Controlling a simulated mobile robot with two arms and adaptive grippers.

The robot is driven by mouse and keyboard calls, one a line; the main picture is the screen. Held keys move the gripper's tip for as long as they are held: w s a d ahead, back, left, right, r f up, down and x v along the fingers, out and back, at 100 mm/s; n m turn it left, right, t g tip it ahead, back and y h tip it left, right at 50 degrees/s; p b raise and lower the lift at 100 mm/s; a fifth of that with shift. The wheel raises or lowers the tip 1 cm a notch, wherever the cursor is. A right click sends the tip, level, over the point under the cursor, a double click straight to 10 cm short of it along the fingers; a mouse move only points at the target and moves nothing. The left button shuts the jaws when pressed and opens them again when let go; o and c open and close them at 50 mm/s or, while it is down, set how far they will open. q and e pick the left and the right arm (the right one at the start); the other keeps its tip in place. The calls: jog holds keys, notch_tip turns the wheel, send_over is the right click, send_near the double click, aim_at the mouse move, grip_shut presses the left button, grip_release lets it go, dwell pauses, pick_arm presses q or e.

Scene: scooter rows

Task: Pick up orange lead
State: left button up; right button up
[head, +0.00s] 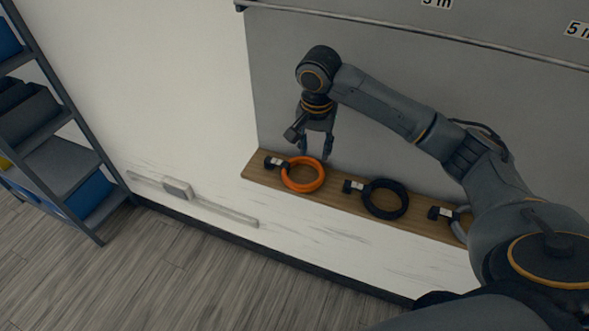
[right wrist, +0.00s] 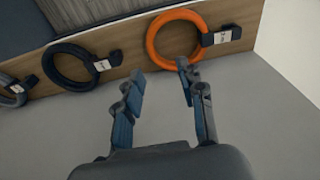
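The orange lead (head: 303,187) is a coiled ring with a dark plug and white tag, lying at the left end of a wooden shelf (head: 335,200) on the wall. It also shows in the right wrist view (right wrist: 152,47), just beyond the fingertips. My right gripper (head: 317,153) hangs just above the orange lead in the head view. In the right wrist view its two fingers (right wrist: 158,75) are apart with nothing between them. My left gripper is not in view.
A black coiled lead (head: 385,212) lies beside the orange one, and a grey lead (head: 461,222) lies further right, partly hidden by my right arm. A rack with blue bins (head: 88,193) stands at left. The floor between is clear.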

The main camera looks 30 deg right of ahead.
jog(key=d+r, duration=0.1)
jog(key=r, duration=0.1)
send_over(320, 176)
jog(key=shift+m, duration=0.4)
jog(key=f, duration=0.8)
jog(key=shift+w+a+f+p, duration=0.1)
jog(key=shift+a+f+p, duration=0.05)
jog(key=shift+a+p, duration=0.15)
jog(key=f, duration=0.1)
jog(key=f+p, duration=0.1)
jog(key=f, duration=0.2)
jog(key=shift+s+d+f, duration=0.2)
jog(key=shift+d+f, duration=0.1)
jog(key=shift+f, duration=0.45)
grip_shut()
jog(key=shift+w, duration=0.1)
